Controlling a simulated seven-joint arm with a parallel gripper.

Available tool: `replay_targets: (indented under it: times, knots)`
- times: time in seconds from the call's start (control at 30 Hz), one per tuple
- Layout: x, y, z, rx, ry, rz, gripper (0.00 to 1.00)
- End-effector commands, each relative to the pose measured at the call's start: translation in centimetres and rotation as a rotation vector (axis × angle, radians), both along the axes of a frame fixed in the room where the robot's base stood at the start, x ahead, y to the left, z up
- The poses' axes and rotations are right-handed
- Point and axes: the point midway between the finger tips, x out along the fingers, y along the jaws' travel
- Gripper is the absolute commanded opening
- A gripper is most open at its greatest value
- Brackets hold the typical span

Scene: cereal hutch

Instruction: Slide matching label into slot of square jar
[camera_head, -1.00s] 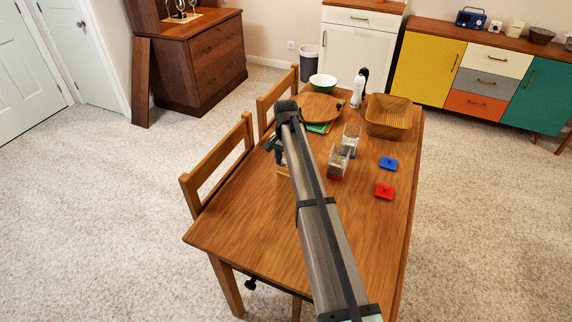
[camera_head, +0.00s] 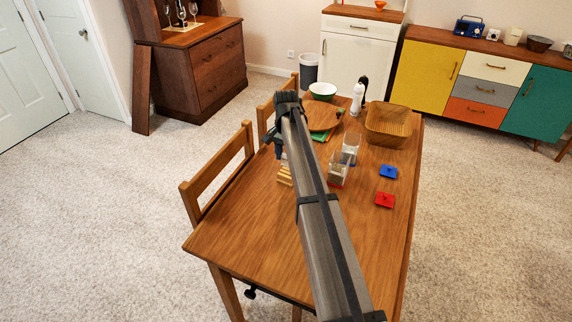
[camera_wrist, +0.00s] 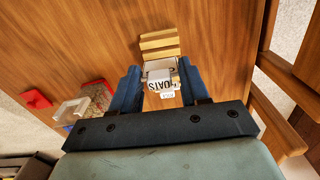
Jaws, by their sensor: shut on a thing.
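My gripper (camera_wrist: 160,86) is shut on a small white label (camera_wrist: 159,75) with dark lettering that seems to read OATS. It holds the label beside a slatted wooden rack (camera_wrist: 159,44), which also shows in the head view (camera_head: 285,176). In the head view my gripper (camera_head: 281,151) is partly hidden by my arm, left of the jars. A clear square-looking jar with grainy contents (camera_head: 339,172) stands on the table; it shows left of my fingers in the wrist view (camera_wrist: 97,95). A second clear jar (camera_head: 351,145) stands just behind it. The jars' label slots cannot be made out.
A red lid (camera_head: 385,200) and a blue lid (camera_head: 388,172) lie right of the jars. The table's near part is clear. Chairs (camera_head: 222,170) line the left edge.

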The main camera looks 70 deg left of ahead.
Motion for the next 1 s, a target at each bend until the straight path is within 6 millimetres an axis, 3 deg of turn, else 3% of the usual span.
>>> replay_targets:
  times: [0.1, 0.33, 0.53, 0.73, 0.9, 1.0]
  knots:
    - [0.0, 0.0, 2.0, 0.000, 0.000, 0.000, 0.17]
    - [1.5, -0.3, 3.9, -0.003, 0.003, -0.016, 0.17]
    - [7.0, -1.7, 5.4, -0.006, 0.008, -0.076, 0.17]
    - [12.8, -4.3, 7.5, -0.009, 0.014, -0.143, 0.17]
    - [15.5, -6.7, 8.9, -0.013, 0.019, -0.158, 0.17]
    - [15.4, -8.2, 9.6, -0.015, 0.023, -0.108, 0.17]
